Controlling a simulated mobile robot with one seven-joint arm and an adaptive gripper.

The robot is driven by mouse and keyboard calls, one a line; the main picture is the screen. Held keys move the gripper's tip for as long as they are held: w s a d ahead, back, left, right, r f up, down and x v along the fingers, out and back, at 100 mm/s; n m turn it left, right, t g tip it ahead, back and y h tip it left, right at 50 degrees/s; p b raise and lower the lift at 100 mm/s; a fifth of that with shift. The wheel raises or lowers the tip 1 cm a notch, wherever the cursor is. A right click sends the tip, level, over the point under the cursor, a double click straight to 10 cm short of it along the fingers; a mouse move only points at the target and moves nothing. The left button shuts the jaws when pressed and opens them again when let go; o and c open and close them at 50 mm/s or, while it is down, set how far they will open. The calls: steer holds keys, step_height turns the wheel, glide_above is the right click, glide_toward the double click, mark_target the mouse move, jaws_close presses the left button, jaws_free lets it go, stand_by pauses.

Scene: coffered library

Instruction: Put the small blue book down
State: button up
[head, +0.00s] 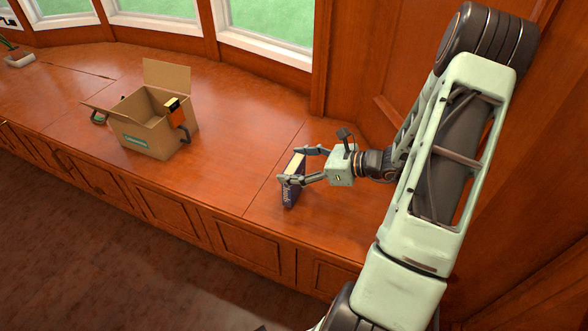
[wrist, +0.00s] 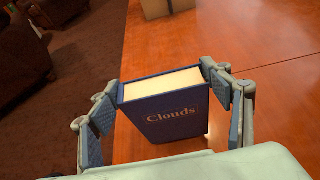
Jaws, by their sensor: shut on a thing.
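The small blue book (head: 291,193) stands upright between the fingers of my gripper (head: 289,166), over the right part of the wooden window bench. In the wrist view the book (wrist: 168,122) shows "Clouds" on its dark blue cover, with its pale page edges facing up. My gripper is shut on the book, with one finger on each side. The book's lower end is close to the bench top (head: 232,125); I cannot tell whether it touches. Its underside is hidden.
An open cardboard box (head: 147,143) with an orange and black item (head: 174,112) sticking out stands on the bench to the left. A potted plant (head: 18,58) is at the far left. The bench is clear between box and book. Wood panelling rises behind my arm.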

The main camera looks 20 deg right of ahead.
steer(key=shift+f, duration=0.45)
steer(key=shift+f, duration=0.2)
steer(key=o, duration=1.9)
steer(key=shift+r, duration=0.3)
steer(key=p+v, duration=0.2)
steer(key=v, duration=1)
steer(key=shift+f+p, duration=0.2)
steer(key=shift+p, duration=0.15)
